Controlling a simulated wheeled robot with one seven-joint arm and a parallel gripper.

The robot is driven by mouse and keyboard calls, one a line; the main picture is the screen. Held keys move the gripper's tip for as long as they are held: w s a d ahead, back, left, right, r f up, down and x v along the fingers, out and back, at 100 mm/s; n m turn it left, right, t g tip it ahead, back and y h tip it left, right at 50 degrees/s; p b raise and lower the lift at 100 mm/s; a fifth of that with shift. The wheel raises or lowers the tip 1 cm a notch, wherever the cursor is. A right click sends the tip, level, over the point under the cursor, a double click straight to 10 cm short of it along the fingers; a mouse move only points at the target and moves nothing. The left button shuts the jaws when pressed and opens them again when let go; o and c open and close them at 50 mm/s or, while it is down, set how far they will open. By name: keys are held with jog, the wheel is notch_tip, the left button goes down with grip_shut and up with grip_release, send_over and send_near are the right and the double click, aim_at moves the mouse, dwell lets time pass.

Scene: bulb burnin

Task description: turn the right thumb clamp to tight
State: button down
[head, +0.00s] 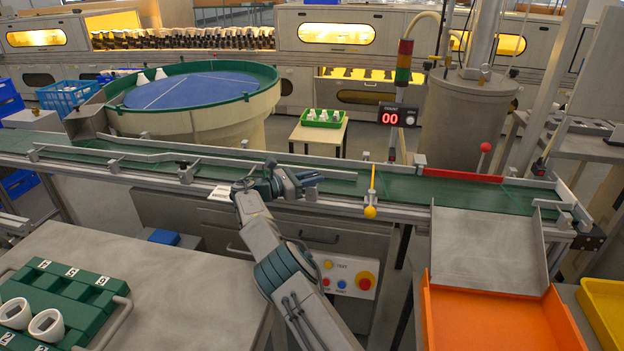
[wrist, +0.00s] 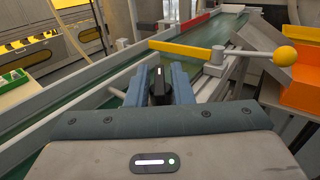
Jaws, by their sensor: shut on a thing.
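The right thumb clamp is a black knob (wrist: 160,88) with a white mark, between my fingertips in the wrist view. The mark points up in that picture. My gripper (wrist: 160,92) is shut on this knob, with one blue-grey finger on each side. In the head view my gripper (head: 308,184) is at the near rail of the green conveyor (head: 440,188). There the knob is mostly hidden by my fingers, and I cannot read how tight it is.
Just right of my gripper a yellow lever (head: 372,183) with a yellow ball (head: 370,212) crosses the rail. It also shows close ahead in the wrist view (wrist: 190,49). Another small dark clamp (head: 185,168) is farther left. A control panel (head: 348,277) is below.

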jog(key=shift+r, duration=0.1)
jog(key=c, duration=1.3)
grip_release()
notch_tip(320, 180, up, 4)
jog(key=shift+p, duration=0.3)
jog(key=shift+s+d+r, duration=0.65)
jog(key=shift+d+r, duration=0.5)
jog(key=shift+d, duration=0.65)
jog(key=shift+s+d+r, duration=0.6)
jog(key=shift+d+r, duration=0.55)
jog(key=shift+d, duration=0.7)
jog(key=shift+s+d+r, duration=0.65)
jog(key=shift+d+r, duration=0.5)
jog(key=shift+d, duration=0.65)
